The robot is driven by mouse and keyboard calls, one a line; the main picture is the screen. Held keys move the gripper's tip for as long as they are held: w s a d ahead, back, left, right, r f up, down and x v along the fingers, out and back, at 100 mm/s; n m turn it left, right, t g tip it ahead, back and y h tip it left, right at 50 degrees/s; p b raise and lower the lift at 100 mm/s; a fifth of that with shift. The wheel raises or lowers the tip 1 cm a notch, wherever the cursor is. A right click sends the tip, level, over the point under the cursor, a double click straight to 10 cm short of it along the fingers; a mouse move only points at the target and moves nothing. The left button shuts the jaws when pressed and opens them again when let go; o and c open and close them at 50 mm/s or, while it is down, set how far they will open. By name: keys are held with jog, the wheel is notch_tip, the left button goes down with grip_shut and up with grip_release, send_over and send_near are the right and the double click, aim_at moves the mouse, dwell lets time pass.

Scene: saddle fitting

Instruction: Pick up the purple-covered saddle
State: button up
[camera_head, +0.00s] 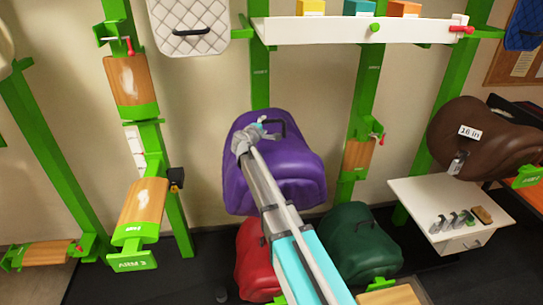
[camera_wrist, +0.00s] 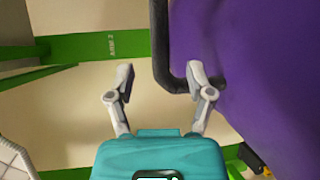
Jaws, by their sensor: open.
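The purple-covered saddle (camera_head: 290,165) hangs at the green rack in the middle of the head view. A dark handle (camera_head: 279,125) sticks out near its top. In the wrist view, the purple cover (camera_wrist: 265,60) fills the right side, and the black handle (camera_wrist: 161,45) comes down from the top edge and bends right towards the cover. My gripper (camera_wrist: 160,85) is open and empty of any grip. The handle's bend lies between the fingertips, closer to the right finger, which overlaps its lower end. I cannot tell whether they touch. In the head view my gripper (camera_head: 256,130) is in front of the saddle's upper part.
A red saddle (camera_head: 256,262) and a green saddle (camera_head: 358,243) sit below. A brown saddle (camera_head: 480,138) is at the right, above a white cabinet (camera_head: 440,200) with small items. A white shelf (camera_head: 350,29) runs overhead. Green posts (camera_head: 365,95) stand on both sides.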

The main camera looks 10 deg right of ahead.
aim_at(267, 122)
jog(key=shift+b+x, duration=0.45)
jog(key=shift+x, duration=2.2)
jog(key=shift+s+d, duration=0.1)
jog(key=shift+d, duration=0.05)
grip_shut()
